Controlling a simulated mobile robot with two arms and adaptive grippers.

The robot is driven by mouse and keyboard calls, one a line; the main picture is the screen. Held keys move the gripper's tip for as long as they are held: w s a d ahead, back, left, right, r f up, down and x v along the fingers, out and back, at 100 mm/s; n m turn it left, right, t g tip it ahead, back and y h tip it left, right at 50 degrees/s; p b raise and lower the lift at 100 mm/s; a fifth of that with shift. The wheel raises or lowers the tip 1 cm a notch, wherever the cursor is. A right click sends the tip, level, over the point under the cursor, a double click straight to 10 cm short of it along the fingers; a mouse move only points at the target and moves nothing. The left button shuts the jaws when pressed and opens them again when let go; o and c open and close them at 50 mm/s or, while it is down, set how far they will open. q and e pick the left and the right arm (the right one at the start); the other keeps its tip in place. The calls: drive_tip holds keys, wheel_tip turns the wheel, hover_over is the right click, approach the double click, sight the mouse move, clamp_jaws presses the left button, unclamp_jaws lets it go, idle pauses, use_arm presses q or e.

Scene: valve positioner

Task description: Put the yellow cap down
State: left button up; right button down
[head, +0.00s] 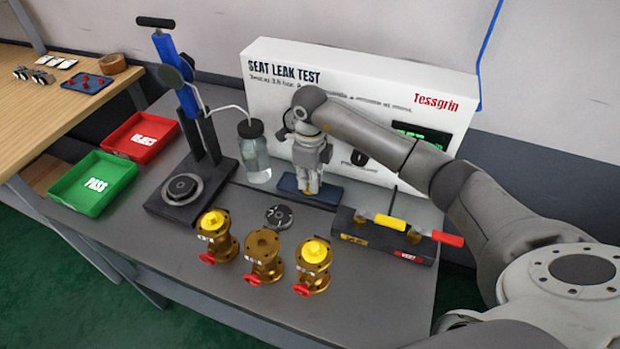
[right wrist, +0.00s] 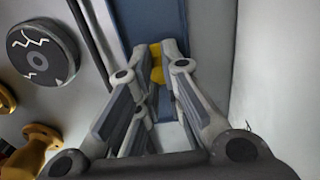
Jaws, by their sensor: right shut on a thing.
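My right gripper (head: 310,188) points down over the blue mat (head: 335,195) in front of the white test panel. It is shut on the yellow cap (right wrist: 156,66), which shows between the fingertips in the right wrist view, against the blue mat (right wrist: 150,22). In the head view the fingers mostly hide this cap. I cannot tell whether it touches the mat. Three brass valves stand at the front: the left (head: 217,238) and right (head: 313,268) ones have yellow caps on top, and the middle one (head: 263,258) has no cap. My left gripper is not in view.
A dark round disc (head: 279,216) lies left of the mat. A dark block (head: 385,238) with yellow and red handles stands to the right. A clear bottle (head: 254,155) and blue pump stand (head: 182,90) are left. Red (head: 142,135) and green (head: 95,183) trays lie farther left.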

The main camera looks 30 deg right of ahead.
drive_tip(key=shift+f, duration=0.15)
drive_tip(key=c, duration=1.8)
unclamp_jaws()
drive_tip(key=shift+c, duration=0.2)
drive_tip(key=shift+r, duration=0.2)
drive_tip(key=shift+w+r, duration=0.1)
drive_tip(key=shift+r, duration=0.25)
wheel_tip(320, 180, up, 11)
drive_tip(key=b, duration=0.1)
drive_tip(key=shift+r+b, duration=0.15)
drive_tip(key=shift+b, duration=0.2)
